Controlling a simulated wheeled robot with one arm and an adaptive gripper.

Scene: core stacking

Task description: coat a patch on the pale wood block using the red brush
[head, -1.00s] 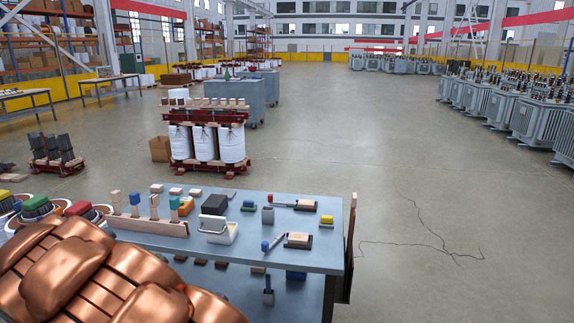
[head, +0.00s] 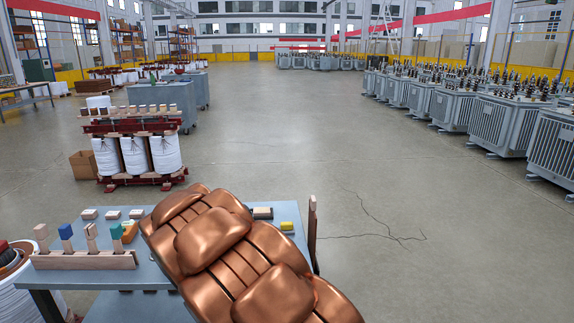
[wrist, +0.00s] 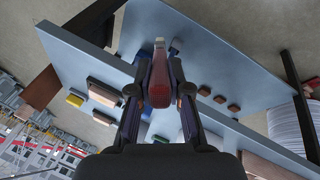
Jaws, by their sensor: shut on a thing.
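My gripper (wrist: 160,95) is shut on the red brush (wrist: 159,85), seen in the wrist view. Its red handle lies between the fingers, with a pale end beyond them. In the head view my copper-coloured arm covers the middle of the table and hides the gripper and brush. A pale wood block on a dark base (head: 262,212) shows just past the arm. A wood block on a dark base (wrist: 103,92) lies left of the brush in the wrist view, apart from it. I cannot tell whether it is the same block or whether any patch is coated.
A yellow block (head: 287,227) sits near the right edge of the blue-grey table (head: 160,272). A wooden rack (head: 82,260) with several upright coloured-tip brushes stands at left. A dark upright post (head: 313,232) borders the right edge. Floor to the right is clear.

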